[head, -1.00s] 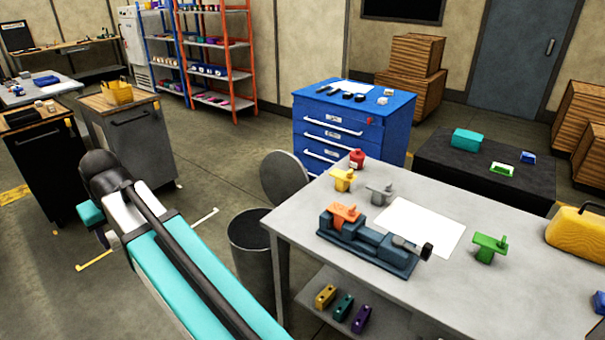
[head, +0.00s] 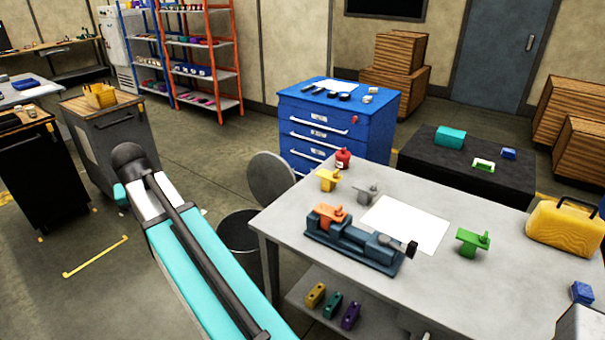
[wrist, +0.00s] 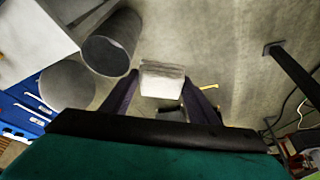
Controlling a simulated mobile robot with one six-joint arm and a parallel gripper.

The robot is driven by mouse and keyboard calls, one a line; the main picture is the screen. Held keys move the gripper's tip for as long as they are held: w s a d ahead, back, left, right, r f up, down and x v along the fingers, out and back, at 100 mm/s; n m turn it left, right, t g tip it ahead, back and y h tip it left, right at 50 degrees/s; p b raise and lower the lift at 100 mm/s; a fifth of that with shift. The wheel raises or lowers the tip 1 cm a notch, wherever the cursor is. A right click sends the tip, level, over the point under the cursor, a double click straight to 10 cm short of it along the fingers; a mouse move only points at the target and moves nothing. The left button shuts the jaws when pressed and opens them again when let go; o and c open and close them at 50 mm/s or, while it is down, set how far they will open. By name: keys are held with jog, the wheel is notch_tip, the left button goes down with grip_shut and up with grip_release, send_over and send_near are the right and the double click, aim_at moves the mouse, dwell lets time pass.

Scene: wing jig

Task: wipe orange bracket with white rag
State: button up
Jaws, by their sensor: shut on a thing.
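The orange bracket (head: 328,214) sits on the left end of a blue-grey vise (head: 350,241) on the grey table. In the wrist view my gripper (wrist: 162,88) is shut on the white rag (wrist: 162,80), a folded pale block between two dark purple fingers. The floor is below it, with the table's edge off to the upper left. In the head view my arm is left of the table; the gripper and rag do not show there. The gripper is well apart from the bracket.
Yellow (head: 328,179), grey (head: 367,191) and green (head: 472,242) brackets, a red bottle (head: 343,159) and a white sheet (head: 405,222) are on the table (head: 420,305). A dark bin (head: 239,240) and a round grey disc (head: 272,178) stand at its left side.

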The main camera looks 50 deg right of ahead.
jog(key=s+d+m+g+h+p, duration=0.1)
jog(key=s+d+m, duration=0.25)
jog(key=d, duration=0.55)
jog(key=s+d+m+g+h+p, duration=0.15)
jog(key=d+m, duration=0.25)
jog(key=d, duration=0.4)
jog(key=s+d+m+g+p, duration=0.1)
jog(key=s+d+m+p, duration=0.15)
jog(key=d, duration=0.65)
jog(key=s+d+f+m+g+y+p, duration=0.1)
jog(key=s+d+m+g+p, duration=0.2)
jog(key=s+d+m, duration=0.9)
jog(key=s+d+g, duration=0.1)
jog(key=s+d, duration=0.5)
jog(key=d, duration=0.3)
jog(key=shift+f+y, duration=0.35)
jog(key=shift+f, duration=0.05)
jog(key=shift+s, duration=0.1)
